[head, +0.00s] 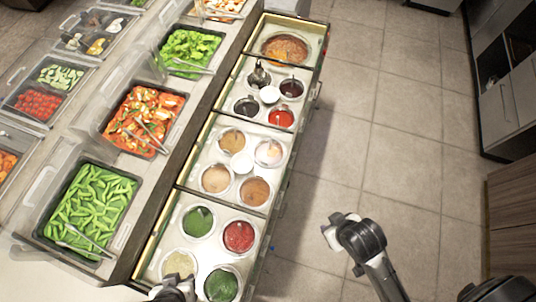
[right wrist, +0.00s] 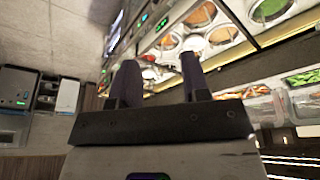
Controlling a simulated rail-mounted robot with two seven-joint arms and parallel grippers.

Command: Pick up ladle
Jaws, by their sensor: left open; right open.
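A small dark, shiny upright shape (head: 259,74), possibly the ladle, stands at a sauce well in the second section from the far end of the counter; it is too small to be sure. My left gripper (head: 175,286) is at the bottom edge of the head view, over the near sauce wells, partly cut off; it is open. My right gripper (head: 338,230) is over the floor, right of the counter and well apart from the shape. In the right wrist view its two dark fingers (right wrist: 158,75) are apart with nothing held between them.
Round wells hold green sauce (head: 198,221), red sauce (head: 239,236) and brown sauces (head: 216,178). A large orange-brown pan (head: 285,48) is at the far end. Trays of green pods (head: 88,205) and red-orange food (head: 145,120) lie left. The floor (head: 400,120) on the right is clear.

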